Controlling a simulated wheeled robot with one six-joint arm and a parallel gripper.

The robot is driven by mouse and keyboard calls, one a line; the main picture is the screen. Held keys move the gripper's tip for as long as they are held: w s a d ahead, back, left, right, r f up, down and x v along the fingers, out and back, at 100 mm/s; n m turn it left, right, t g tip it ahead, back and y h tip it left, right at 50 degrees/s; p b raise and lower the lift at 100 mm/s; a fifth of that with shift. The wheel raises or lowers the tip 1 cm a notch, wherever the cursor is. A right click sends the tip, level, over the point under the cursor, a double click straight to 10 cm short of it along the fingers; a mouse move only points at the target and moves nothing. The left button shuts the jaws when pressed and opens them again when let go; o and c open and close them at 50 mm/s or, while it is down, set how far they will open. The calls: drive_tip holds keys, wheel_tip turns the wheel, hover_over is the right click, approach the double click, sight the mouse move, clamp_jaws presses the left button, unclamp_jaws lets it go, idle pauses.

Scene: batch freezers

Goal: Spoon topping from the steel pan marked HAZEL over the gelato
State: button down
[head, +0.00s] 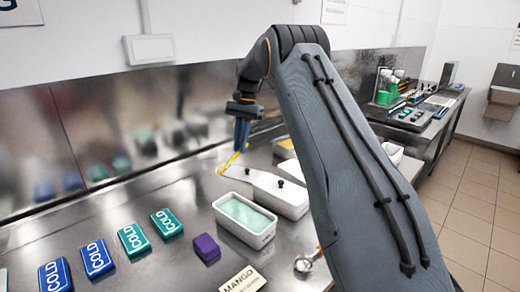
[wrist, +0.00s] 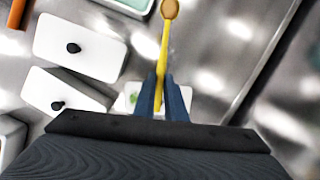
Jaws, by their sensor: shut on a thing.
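My gripper (head: 241,140) is shut on a yellow spoon (head: 232,159). The spoon points down and to the left in the head view, with a tan-brown bowl end; whether it carries topping I cannot tell. In the wrist view the spoon (wrist: 164,50) extends away from the blue fingers (wrist: 163,98). A white tub (head: 248,238) of pale green gelato (head: 243,214) stands in front of the spoon and below it. The tub's corner shows at the top of the wrist view (wrist: 138,3). I cannot make out a steel pan marked HAZEL.
White lids with black knobs (head: 262,181) cover tubs behind the gelato. A purple block (head: 206,249), a MANGO card (head: 243,282), and green (head: 166,223) and blue (head: 97,259) COLD packs lie on the steel counter (head: 175,260). A steel wall (head: 100,130) stands behind. My arm hides the right side.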

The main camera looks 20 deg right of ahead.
drive_tip(key=shift+n, duration=0.5)
drive_tip(key=s+p, duration=0.1)
drive_tip(key=s, duration=0.3)
drive_tip(key=s+d+f+p, duration=0.1)
drive_tip(key=s, duration=0.4)
drive_tip(key=s+d+f+p, duration=0.1)
drive_tip(key=s, duration=0.3)
drive_tip(key=shift+s+d+f+p, duration=0.15)
drive_tip(key=shift+d+f+p, duration=0.1)
drive_tip(key=shift+p, duration=0.05)
drive_tip(key=s+a+r+t+h+b, duration=0.8)
drive_tip(key=t+h+b, duration=0.1)
drive_tip(key=b, duration=1.5)
drive_tip(key=shift+s+r, duration=0.2)
drive_tip(key=shift+s, duration=0.05)
